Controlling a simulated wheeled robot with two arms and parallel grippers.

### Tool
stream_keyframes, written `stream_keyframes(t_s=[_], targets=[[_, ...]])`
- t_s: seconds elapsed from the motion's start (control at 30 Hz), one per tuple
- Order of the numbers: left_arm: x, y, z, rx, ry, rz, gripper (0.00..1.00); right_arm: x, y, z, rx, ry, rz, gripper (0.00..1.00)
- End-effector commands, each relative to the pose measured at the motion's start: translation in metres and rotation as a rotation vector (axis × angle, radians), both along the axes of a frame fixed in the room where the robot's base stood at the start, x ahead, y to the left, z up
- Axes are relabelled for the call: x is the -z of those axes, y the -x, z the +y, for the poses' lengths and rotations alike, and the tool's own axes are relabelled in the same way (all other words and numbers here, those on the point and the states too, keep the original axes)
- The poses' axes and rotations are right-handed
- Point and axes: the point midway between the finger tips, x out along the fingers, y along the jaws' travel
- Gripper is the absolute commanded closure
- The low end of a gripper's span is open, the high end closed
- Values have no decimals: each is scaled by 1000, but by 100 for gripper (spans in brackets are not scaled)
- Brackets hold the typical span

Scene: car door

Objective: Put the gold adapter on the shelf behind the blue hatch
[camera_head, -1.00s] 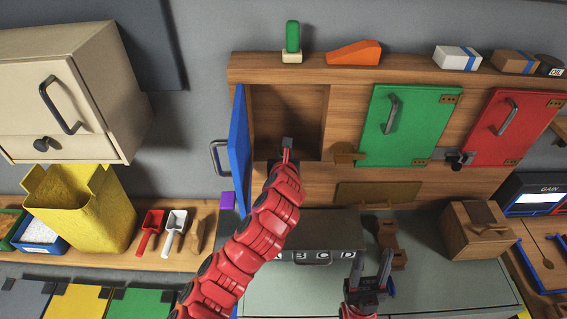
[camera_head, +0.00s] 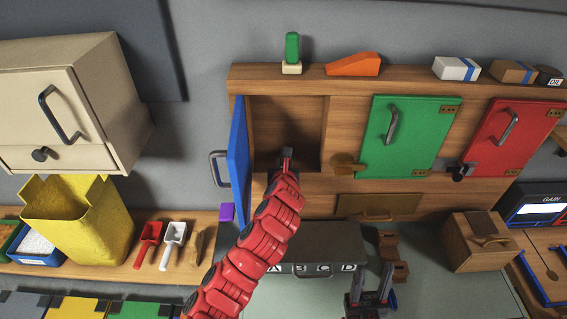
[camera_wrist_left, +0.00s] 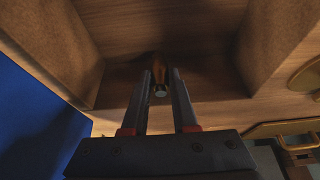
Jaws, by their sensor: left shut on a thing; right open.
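The blue hatch (camera_head: 238,160) stands swung open at the left of a wooden compartment; it also shows in the left wrist view (camera_wrist_left: 35,110). The shelf (camera_head: 262,160) is the floor of that open compartment, and its bare wood shows in the left wrist view (camera_wrist_left: 215,85). My left gripper (camera_head: 286,158) reaches into the opening. In the left wrist view its fingers (camera_wrist_left: 160,88) are shut on the gold adapter (camera_wrist_left: 158,66), a small gold piece with a pale end. In the head view the adapter is hidden. My right gripper (camera_head: 370,285) is open and empty above the bench.
A green hatch (camera_head: 408,135) and a red hatch (camera_head: 512,140) are closed to the right. A lettered grey case (camera_head: 320,245) sits below the opening.

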Motion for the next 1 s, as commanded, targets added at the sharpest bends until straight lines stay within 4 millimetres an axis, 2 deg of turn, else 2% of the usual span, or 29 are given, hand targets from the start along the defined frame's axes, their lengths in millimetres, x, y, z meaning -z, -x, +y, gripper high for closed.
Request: stream_keyframes(t_s=[0.23, 0.27, 0.43, 0.8, 1.0], targets=[[5, 0, 0, 0, -1, 1, 100, 1, 0, 0, 0, 0, 0, 53], [5, 0, 0, 0, 0, 0, 68, 1, 0, 0, 0, 0, 0, 53], [4, 0, 0, 0, 0, 0, 38, 1, 0, 0, 0, 0, 0, 53], [4, 2, 0, -1, 0, -1, 38, 3, 0, 0, 0, 0, 0, 53], [-2, 19, 0, 1, 0, -4, 38, 11, 0, 0, 0, 0, 0, 53]])
